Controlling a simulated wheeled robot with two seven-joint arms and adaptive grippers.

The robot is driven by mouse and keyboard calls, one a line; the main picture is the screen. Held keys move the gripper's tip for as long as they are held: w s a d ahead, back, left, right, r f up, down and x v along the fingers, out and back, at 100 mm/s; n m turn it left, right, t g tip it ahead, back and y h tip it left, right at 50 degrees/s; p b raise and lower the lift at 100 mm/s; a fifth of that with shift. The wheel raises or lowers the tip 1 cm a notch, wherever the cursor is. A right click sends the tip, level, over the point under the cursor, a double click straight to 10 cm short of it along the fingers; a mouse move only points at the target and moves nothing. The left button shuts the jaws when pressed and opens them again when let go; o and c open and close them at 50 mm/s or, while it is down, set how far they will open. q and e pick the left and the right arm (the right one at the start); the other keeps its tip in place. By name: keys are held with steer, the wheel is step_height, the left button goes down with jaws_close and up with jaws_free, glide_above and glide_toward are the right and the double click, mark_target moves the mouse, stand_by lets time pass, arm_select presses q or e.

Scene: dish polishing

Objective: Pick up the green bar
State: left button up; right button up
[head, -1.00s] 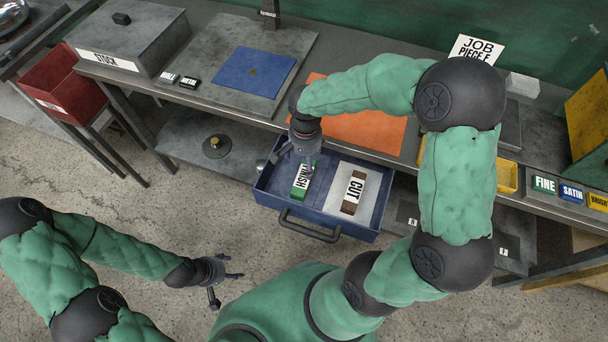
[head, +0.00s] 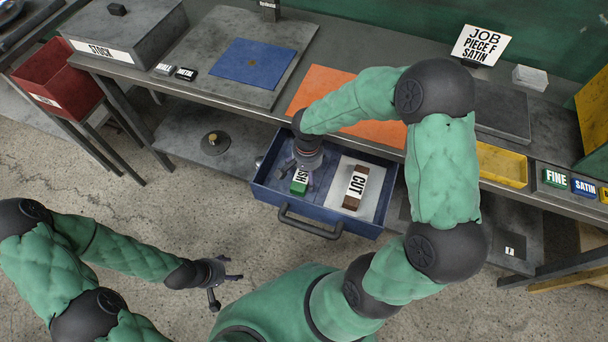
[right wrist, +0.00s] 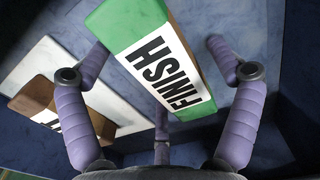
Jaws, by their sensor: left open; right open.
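The green bar (head: 299,187) has a white band lettered FINISH and lies in the left part of the open blue drawer (head: 274,197). My right gripper (head: 303,181) reaches down into the drawer over the bar and hides much of it in the head view. In the right wrist view the bar (right wrist: 125,18) lies between the spread fingers of my right gripper (right wrist: 165,95), which is open. I cannot tell whether any finger touches it. My left gripper (head: 226,283) is open and empty above the floor, left of the drawer.
A brown bar lettered CUT (head: 355,188) lies on a pale sheet (head: 376,191) in the drawer's right part. The drawer handle (head: 310,230) juts out in front. The workbench above holds an orange mat (head: 325,93), a blue mat (head: 252,66) and a yellow tray (head: 502,168).

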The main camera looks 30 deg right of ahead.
steer(key=c, duration=1.6)
steer(key=shift+r, duration=0.1)
